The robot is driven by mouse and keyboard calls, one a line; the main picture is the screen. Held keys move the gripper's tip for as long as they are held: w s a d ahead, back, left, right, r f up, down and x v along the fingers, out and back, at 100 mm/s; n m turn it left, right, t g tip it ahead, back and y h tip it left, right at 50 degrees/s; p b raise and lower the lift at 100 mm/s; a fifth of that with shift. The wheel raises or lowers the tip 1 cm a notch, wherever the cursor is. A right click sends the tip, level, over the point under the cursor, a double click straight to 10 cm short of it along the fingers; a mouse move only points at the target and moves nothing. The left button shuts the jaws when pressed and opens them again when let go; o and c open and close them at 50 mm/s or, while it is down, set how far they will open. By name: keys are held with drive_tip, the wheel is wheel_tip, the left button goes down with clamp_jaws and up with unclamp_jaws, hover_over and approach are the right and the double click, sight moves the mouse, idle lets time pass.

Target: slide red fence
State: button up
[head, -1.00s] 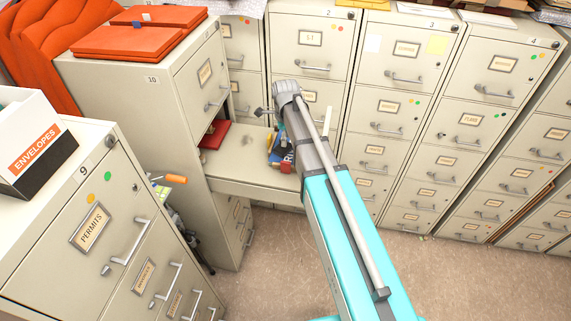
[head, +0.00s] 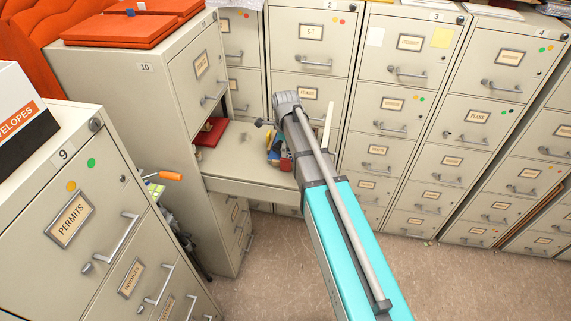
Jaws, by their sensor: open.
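A pulled-out cream drawer (head: 250,184) of the cabinet marked 10 (head: 110,90) holds a flat-looking red piece (head: 210,132) at its left end. It may be the red fence; its shape is too small to tell. A second small red piece (head: 286,164) shows beside my arm, at the right of the drawer, with blue and yellow items (head: 273,152). My arm reaches over the drawer's right end and its grey wrist covers part of this group. My gripper is hidden behind the wrist, so its fingers and any contact do not show.
Cabinet 9 (head: 60,160) stands close at the left, with an envelopes box (head: 25,120) on top. An orange-handled item (head: 170,176) sticks out beside it. Cabinets 2, 3 (head: 400,100) and 4 line the back. Bare floor (head: 270,260) lies in front of the drawer.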

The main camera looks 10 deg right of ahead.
sight(286, 159)
drive_tip(key=shift+f+b, duration=2.6)
drive_tip(key=shift+f, duration=0.25)
clamp_jaws()
